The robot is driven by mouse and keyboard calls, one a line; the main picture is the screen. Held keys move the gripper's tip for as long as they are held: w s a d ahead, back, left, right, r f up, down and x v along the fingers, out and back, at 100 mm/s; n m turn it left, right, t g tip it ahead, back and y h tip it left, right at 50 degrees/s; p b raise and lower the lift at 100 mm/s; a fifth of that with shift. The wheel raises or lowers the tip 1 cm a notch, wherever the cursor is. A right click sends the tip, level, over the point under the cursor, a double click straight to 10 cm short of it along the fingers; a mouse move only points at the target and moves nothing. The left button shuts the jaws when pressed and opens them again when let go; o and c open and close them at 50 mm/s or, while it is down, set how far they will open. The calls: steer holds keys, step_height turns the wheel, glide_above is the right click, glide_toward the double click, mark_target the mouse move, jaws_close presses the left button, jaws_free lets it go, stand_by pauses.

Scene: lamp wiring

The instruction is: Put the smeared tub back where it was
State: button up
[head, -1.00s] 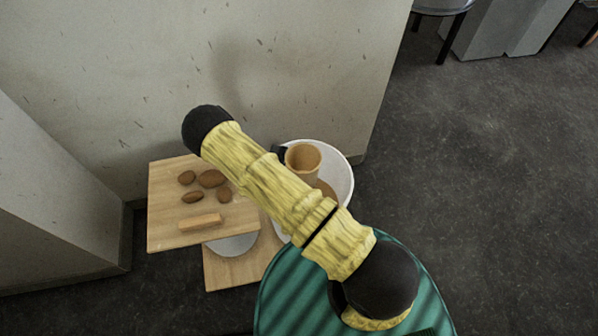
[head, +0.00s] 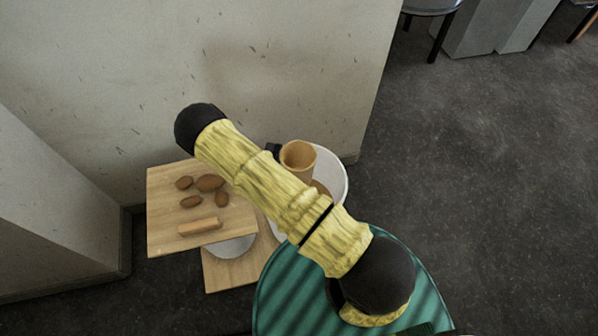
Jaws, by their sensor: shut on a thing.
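A tan, open-topped tub (head: 298,158) is in the head view, above or over a white round basin (head: 343,180). Its mouth faces up and slightly toward me. I cannot make out smears on it at this size. My gripper (head: 274,151) shows only as a small dark part at the tub's left side; my yellow arm hides the rest. It is shut on the tub. Something brown (head: 320,188) shows below the tub, inside the basin.
A wooden board (head: 165,225) at left holds several brown potato-like lumps (head: 209,183) and a tan block (head: 199,226). Below it are a white round thing (head: 232,247) and a lower wooden surface (head: 235,272). A wall (head: 280,60) stands close behind. Open floor (head: 480,180) lies right.

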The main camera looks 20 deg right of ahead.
steer(key=w+d+r+n+t+p, duration=0.1)
steer(key=r+t+p, duration=0.1)
steer(key=r, duration=0.1)
steer(key=w+d+r+n+t+h+p, duration=0.1)
steer(key=d+r+t+p, duration=0.1)
steer(key=r, duration=0.1)
steer(key=d+r+n+t+h+p, duration=0.1)
steer(key=d+r+n+t+p, duration=0.1)
steer(key=r, duration=0.1)
steer(key=shift+w+d+r, duration=0.15)
steer(key=shift+w+r, duration=0.2)
steer(key=shift+w, duration=0.05)
steer(key=w+r+n+t+y+p, duration=0.3)
steer(key=r+n+t+y+p, duration=0.3)
steer(key=p, duration=0.1)
steer(key=w+a+r+n+t+y+p, duration=0.1)
steer(key=w+r+n+t+y+p, duration=0.2)
steer(key=r+n+t+y+p, duration=0.3)
steer(key=w+a+r+n+t+y+p, duration=0.1)
steer(key=w+r+n+t+y+p, duration=0.1)
steer(key=r+n+t+y+p, duration=0.3)
steer(key=shift+w+a+r+n+t+y+p, duration=0.1)
steer(key=shift+w+r+n+t+y+p, duration=0.2)
steer(key=shift+n+t+p, duration=0.55)
steer(key=shift+w+a+r+n+t+y+p, duration=0.1)
steer(key=shift+r+n+t+p, duration=0.3)
steer(key=shift+t+p, duration=0.7)
steer(key=shift+g, duration=0.25)
steer(key=shift+w+f, duration=0.1)
